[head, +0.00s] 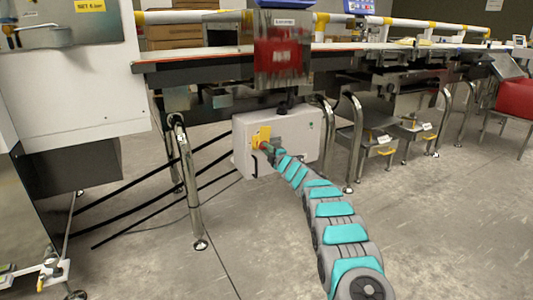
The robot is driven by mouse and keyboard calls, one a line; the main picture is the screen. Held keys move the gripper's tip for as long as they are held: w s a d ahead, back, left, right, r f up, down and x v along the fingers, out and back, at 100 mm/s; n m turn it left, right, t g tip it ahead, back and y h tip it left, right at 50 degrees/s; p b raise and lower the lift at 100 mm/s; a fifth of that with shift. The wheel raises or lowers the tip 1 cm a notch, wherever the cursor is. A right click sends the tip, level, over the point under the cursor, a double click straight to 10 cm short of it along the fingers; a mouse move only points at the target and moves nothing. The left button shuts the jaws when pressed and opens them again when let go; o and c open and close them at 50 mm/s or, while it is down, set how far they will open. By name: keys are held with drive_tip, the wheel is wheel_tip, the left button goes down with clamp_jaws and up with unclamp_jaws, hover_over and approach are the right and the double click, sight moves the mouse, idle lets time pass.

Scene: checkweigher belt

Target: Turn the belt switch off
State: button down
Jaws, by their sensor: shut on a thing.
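The belt switch (260,138) is a yellow plate with a small reddish part, on the front left of a pale grey control box (305,139) below the conveyor belt. My arm reaches up to it from the lower right. My gripper (264,146) is at the switch and shut on it. The fingers and the switch's handle are small and partly hidden by each other, so I cannot tell which way the handle points.
The conveyor belt (210,55) runs across above the box on shiny metal legs (190,190). Black cables trail on the floor at left. A large grey cabinet stands at left. Red chair (515,100) stands at far right. The concrete floor (440,230) is clear in front.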

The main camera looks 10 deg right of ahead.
drive_tip(key=shift+f+n+b, duration=0.2)
drive_tip(key=shift+n+b, duration=0.45)
drive_tip(key=shift+n, duration=0.25)
drive_tip(key=c, duration=0.8)
unclamp_jaws()
drive_tip(key=shift+r, duration=0.1)
drive_tip(key=shift+s, duration=0.1)
